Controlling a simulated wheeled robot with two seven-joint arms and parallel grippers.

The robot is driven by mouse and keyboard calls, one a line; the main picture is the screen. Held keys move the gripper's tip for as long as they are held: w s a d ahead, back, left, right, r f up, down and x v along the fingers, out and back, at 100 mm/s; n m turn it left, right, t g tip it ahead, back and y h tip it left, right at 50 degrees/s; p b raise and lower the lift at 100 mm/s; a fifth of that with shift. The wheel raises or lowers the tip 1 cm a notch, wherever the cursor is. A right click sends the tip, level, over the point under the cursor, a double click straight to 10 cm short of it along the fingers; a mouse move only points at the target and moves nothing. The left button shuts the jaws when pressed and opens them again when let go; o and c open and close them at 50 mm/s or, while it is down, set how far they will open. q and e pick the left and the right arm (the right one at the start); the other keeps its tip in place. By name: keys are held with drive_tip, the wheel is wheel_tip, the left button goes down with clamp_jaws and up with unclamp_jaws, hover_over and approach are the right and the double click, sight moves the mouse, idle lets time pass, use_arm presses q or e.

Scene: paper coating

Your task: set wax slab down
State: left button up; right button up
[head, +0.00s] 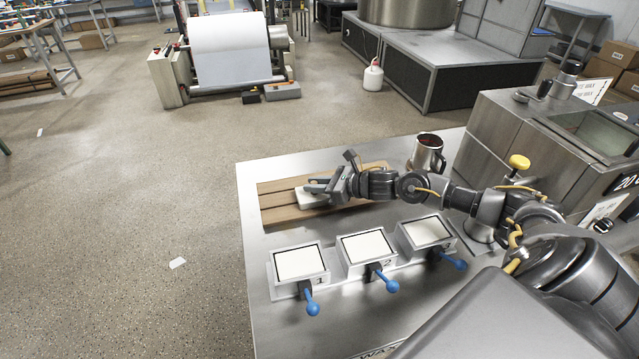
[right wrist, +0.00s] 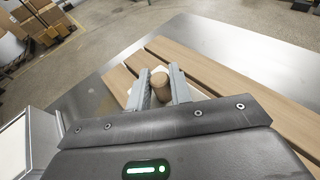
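The white wax slab (head: 313,198) is a small pale block at the left part of the wooden slatted board (head: 280,214). I cannot tell whether it touches the slats or hangs just above them. My right gripper (head: 318,188) is over the slab. In the right wrist view, its two fingers (right wrist: 160,88) close on a brown rounded knob (right wrist: 160,84), with a bit of pale slab behind them. The fingers and knob hide most of the slab there. My left gripper is in neither view.
Several metal moulds with white faces and blue handles, one of them a left mould (head: 300,263), stand in front of the board. A metal jug (head: 427,152) is behind my right arm. A steel tank (head: 540,135) stands at the right. The steel table (head: 262,180) ends to the left.

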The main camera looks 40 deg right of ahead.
drive_tip(key=o, duration=0.4)
drive_tip(key=shift+r+p, duration=0.25)
drive_tip(key=shift+p, duration=0.05)
drive_tip(key=b+v, duration=0.2)
drive_tip(key=v, duration=1)
drive_tip(key=shift+b, duration=0.35)
drive_tip(key=shift+w+r, duration=0.1)
